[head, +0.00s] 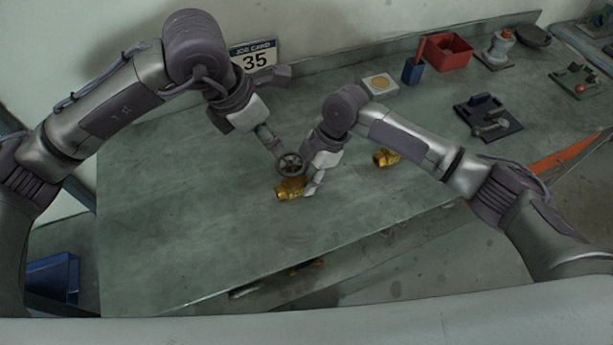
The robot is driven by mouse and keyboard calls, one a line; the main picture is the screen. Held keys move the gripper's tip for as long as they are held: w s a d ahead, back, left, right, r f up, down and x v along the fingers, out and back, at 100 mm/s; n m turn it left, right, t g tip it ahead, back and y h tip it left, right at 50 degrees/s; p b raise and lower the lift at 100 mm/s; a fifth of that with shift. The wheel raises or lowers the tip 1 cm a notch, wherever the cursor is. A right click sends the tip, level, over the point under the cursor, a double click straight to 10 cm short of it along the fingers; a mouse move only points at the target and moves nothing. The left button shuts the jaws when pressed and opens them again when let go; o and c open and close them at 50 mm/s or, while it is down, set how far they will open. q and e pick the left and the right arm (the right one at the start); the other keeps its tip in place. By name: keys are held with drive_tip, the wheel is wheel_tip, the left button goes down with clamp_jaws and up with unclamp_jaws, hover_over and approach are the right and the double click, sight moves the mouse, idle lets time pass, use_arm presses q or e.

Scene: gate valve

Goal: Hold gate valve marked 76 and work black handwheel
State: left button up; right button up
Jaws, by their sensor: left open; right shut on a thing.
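A brass gate valve (288,192) with a dark handwheel (289,163) on top stands on the grey-green workbench (190,210). No number can be read on it from here. My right gripper (314,186) is shut on the valve's brass body from its right side. My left gripper (276,147) is open, just above and left of the handwheel, with its fingers close to the rim. I cannot tell whether they touch it. A second brass valve (384,158) lies on the bench to the right, partly hidden by my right arm.
A job card reading 35 (254,56) stands at the wall. A red bin (445,52), a blue block (412,70) and a pale box (380,84) sit at the back. A dark fixture (488,118) stands at right. The bench's left part is clear.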

use_arm(q)
drive_tip(key=o, duration=0.4)
drive_tip(key=shift+s+d+f, duration=0.15)
drive_tip(key=shift+d, duration=0.05)
drive_tip(key=o, duration=0.6)
drive_tip(key=s+d+m+g+h, duration=0.1)
drive_tip(key=d, duration=0.1)
drive_tip(key=s+d+f+m+h, duration=0.1)
drive_tip(key=s+d+h, duration=0.1)
drive_tip(key=s+d+f+m+g+h, duration=0.1)
drive_tip(key=s+d, duration=0.1)
drive_tip(key=shift+s+d+f+g+h, duration=0.15)
drive_tip(key=shift+d+f+g+h, duration=0.15)
drive_tip(key=shift+h, duration=0.1)
drive_tip(key=shift+c, duration=0.2)
drive_tip(key=n+t+h, duration=0.3)
drive_tip(key=n+t, duration=0.4)
drive_tip(key=t, duration=0.8)
approach(290, 164)
drive_tip(key=x, duration=1)
drive_tip(key=shift+f, duration=0.35)
